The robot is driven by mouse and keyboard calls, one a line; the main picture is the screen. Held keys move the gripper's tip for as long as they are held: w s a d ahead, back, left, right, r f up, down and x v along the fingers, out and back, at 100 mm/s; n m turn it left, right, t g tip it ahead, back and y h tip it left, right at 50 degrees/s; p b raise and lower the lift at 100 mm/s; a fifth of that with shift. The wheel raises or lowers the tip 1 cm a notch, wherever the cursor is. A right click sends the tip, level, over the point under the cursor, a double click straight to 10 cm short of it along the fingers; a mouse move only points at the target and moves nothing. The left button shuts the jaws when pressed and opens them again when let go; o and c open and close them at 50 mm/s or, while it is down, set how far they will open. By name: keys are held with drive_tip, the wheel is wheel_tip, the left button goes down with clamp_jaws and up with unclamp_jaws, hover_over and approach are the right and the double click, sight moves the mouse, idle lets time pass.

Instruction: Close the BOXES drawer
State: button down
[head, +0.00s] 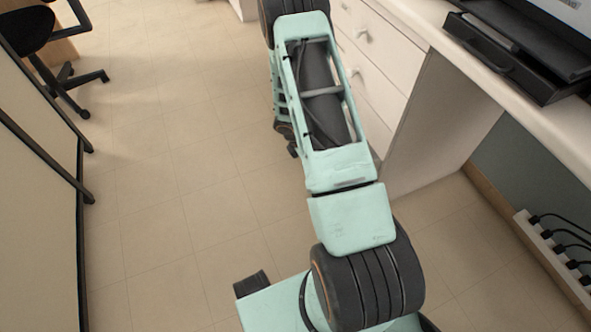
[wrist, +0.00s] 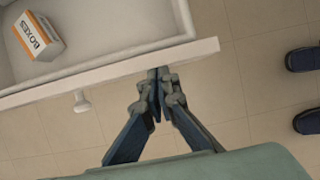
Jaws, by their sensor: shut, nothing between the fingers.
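The BOXES drawer (wrist: 130,62) stands open in the wrist view, with its white front panel running across the upper left and a white knob (wrist: 81,102) on its outer face. Inside it lies a small white and orange box (wrist: 38,36) labelled BOXES. My gripper (wrist: 158,74) is shut and empty. Its fingertips are at the drawer front, right of the knob and near the panel's right end; I cannot tell whether they touch it. In the head view my arm hides the gripper and the open drawer.
A white cabinet (head: 375,75) with knobbed drawers stands under the counter (head: 430,25), which bears a black tray (head: 510,62). A power strip (head: 555,255) lies at lower right. Dark shoes (wrist: 303,59) are on the floor at right. An office chair (head: 60,75) stands at upper left. Tiled floor is open between.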

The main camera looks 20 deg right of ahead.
drive_tip(key=d+p, duration=0.2)
drive_tip(key=d, duration=1.3)
drive_tip(key=shift+a, duration=0.15)
